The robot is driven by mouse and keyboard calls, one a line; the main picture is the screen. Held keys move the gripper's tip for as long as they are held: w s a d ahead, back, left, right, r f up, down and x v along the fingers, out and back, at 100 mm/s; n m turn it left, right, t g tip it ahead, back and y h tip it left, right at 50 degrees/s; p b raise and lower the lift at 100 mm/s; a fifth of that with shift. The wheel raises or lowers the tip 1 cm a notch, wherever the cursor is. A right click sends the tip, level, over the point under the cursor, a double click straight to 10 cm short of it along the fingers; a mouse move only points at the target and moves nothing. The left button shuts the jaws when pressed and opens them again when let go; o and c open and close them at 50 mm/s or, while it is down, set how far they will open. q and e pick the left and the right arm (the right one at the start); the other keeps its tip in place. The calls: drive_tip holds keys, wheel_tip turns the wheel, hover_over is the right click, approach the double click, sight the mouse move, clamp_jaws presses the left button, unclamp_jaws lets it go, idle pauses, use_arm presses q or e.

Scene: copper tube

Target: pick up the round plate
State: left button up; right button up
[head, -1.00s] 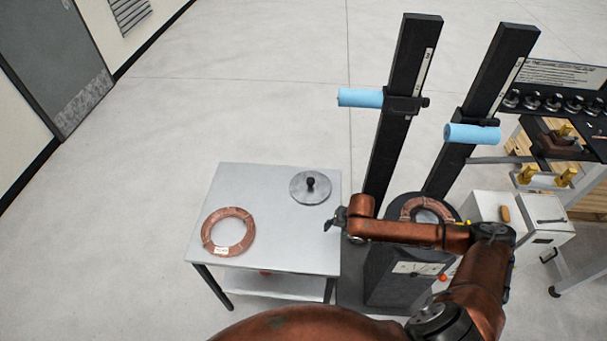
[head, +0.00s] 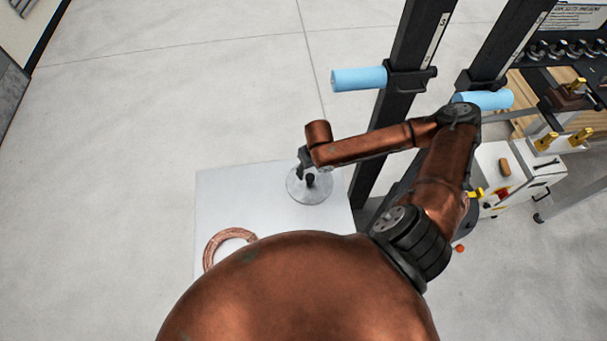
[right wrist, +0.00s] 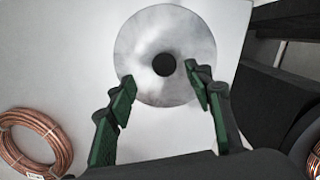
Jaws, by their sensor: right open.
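The round plate (head: 318,190) is a grey metal disc with a black knob (head: 311,180) at its centre. It lies flat on the white table (head: 225,197). My right gripper (head: 303,168) is above the plate in the head view and hides a part of its far edge. In the right wrist view the plate (right wrist: 150,40) lies ahead of the gripper (right wrist: 160,88). Its two green-padded fingers are open and empty, one on each side of the knob's line, with the knob (right wrist: 164,65) just beyond the fingertips. My left gripper is not in view.
A copper tube coil (head: 213,246) lies on the table, partly hidden by my body. Black posts with blue rollers (head: 359,79) stand to the right of the plate.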

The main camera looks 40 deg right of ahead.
sight(310, 177)
drive_tip(key=f, duration=0.7)
drive_tip(key=shift+w+d+f, duration=0.35)
clamp_jaws()
idle(0.3)
drive_tip(key=shift+r, duration=0.1)
